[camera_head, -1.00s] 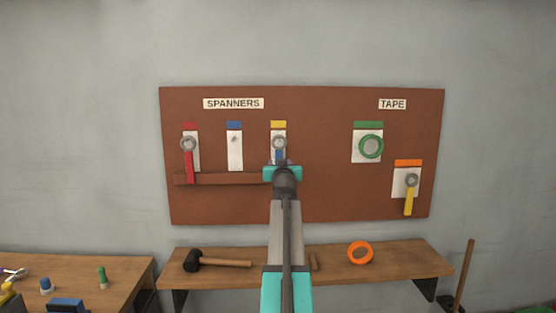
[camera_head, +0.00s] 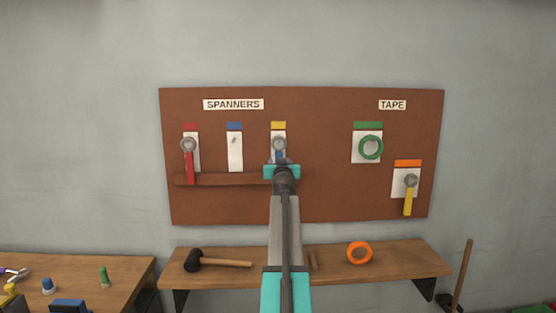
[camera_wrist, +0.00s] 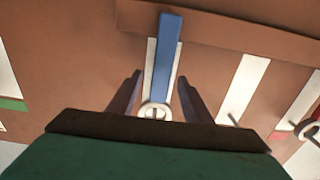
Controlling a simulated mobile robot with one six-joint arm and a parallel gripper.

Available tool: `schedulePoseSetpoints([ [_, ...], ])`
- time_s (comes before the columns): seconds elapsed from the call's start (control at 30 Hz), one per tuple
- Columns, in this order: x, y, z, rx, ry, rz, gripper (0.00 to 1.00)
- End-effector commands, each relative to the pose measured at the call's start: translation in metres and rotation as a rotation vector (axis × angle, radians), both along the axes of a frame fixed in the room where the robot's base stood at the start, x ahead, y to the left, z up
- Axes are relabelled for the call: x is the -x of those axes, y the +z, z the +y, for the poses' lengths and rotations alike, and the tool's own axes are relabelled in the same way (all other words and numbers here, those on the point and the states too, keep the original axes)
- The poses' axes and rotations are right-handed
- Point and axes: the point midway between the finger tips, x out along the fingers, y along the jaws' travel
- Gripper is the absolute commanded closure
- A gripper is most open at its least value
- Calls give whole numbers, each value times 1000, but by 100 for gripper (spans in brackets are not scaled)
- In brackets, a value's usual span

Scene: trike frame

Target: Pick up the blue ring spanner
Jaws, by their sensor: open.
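The blue ring spanner (camera_head: 279,145) hangs on the board under the yellow label, its grey ring at the top and its blue handle mostly hidden by my gripper. In the wrist view the spanner (camera_wrist: 164,60) shows upside down, with its ring low on a peg and its handle reaching up over the ledge. My gripper (camera_wrist: 159,82) is open, with one finger on each side of the spanner and a visible gap at both sides. In the head view my gripper (camera_head: 281,162) is in front of the handle. The slot under the blue label (camera_head: 234,150) holds only a bare peg.
A red spanner (camera_head: 188,160) hangs at the left, and a wooden ledge (camera_head: 222,179) runs below the spanners. Green tape (camera_head: 371,147) and a yellow spanner (camera_head: 409,195) hang at the right. A shelf (camera_head: 310,275) below bears a mallet (camera_head: 215,262) and orange tape (camera_head: 359,253).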

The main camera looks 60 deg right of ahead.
Motion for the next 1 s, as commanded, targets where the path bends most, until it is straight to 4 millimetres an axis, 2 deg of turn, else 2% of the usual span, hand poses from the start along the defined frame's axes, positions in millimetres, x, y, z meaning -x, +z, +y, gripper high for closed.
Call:
schedulePoseSetpoints([
  [0.1, -8, 2, -12, -1, 0, 1, 55],
  [0.3, -15, 1, -21, -1, 0, -1, 55],
  [0.9, -16, 0, -21, -1, 0, -1, 55],
  [0.93, -16, 0, -21, -1, 0, -1, 56],
  [1.0, -16, 0, -21, -1, 0, -1, 68],
])
